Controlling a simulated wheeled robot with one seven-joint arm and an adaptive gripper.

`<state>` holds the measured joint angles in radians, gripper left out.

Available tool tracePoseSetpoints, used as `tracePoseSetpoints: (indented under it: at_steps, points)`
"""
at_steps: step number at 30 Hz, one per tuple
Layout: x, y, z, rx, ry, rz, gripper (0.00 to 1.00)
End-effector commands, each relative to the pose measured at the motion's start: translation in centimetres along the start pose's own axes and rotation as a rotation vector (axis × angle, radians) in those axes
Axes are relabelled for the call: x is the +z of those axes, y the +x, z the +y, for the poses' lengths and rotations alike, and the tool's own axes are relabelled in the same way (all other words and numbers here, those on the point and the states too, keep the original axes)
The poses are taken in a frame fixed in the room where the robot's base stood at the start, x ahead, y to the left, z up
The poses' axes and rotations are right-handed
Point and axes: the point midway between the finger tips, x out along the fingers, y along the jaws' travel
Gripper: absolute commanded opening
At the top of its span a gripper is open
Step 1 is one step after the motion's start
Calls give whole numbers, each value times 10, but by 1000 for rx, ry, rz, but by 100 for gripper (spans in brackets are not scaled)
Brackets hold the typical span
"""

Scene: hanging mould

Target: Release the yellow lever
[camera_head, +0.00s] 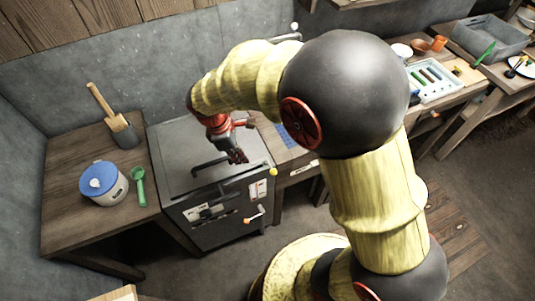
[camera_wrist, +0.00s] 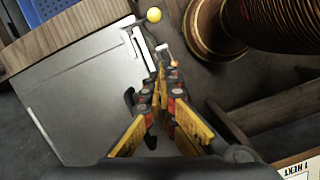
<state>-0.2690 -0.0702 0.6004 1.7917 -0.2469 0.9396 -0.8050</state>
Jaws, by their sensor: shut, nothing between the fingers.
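The yellow lever (camera_head: 273,171) shows as a yellow ball knob at the front right top edge of a grey metal machine (camera_head: 180,160). In the wrist view the yellow knob (camera_wrist: 154,14) is at the top centre, beyond my fingertips and apart from them. My gripper (camera_head: 238,157) is above the front right part of the machine's top, to the left of the knob. In the wrist view my gripper (camera_wrist: 160,88) has its fingers together and empty. The lever's shaft is hard to make out.
A lever with an orange tip (camera_head: 247,220) sticks out of the machine's front. A black handle (camera_head: 208,166) crosses its top.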

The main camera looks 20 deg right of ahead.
Motion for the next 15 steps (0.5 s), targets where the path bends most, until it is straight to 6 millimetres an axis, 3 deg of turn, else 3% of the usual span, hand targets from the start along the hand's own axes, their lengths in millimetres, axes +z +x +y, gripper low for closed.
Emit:
tracePoseSetpoints:
  at_steps: [6,15]
  points:
    - [2,-1,2,4,-121,-6,0]
    - [2,-2,2,4,-144,-6,0]
